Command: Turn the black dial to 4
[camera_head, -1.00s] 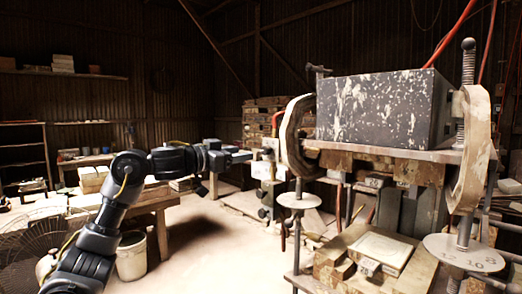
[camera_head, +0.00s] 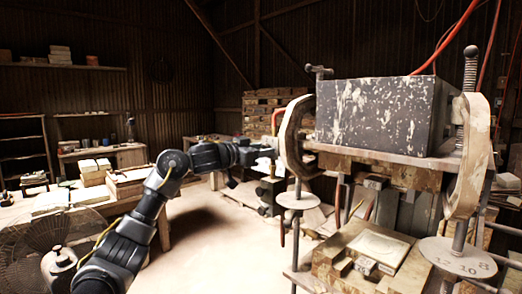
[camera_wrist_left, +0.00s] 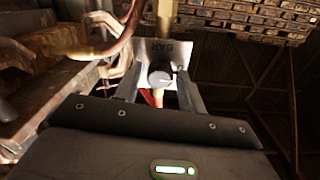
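My left gripper (camera_wrist_left: 159,86) is open, with one finger on each side of the dial. A small gap seems to show between the fingers and the dial; whether either touches is unclear. The dial's setting and numbers cannot be read. In the head view my left gripper (camera_head: 265,152) is at the left side of the press frame, and the dial is not clearly visible there. My right gripper is not in view.
The press carries a large speckled dark block (camera_head: 378,115) between two curved clamps (camera_head: 291,135). A square tile (camera_head: 379,248) lies below it. A numbered disc (camera_head: 458,257) is at lower right. A workbench (camera_head: 125,186) and a fan (camera_head: 50,240) stand left.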

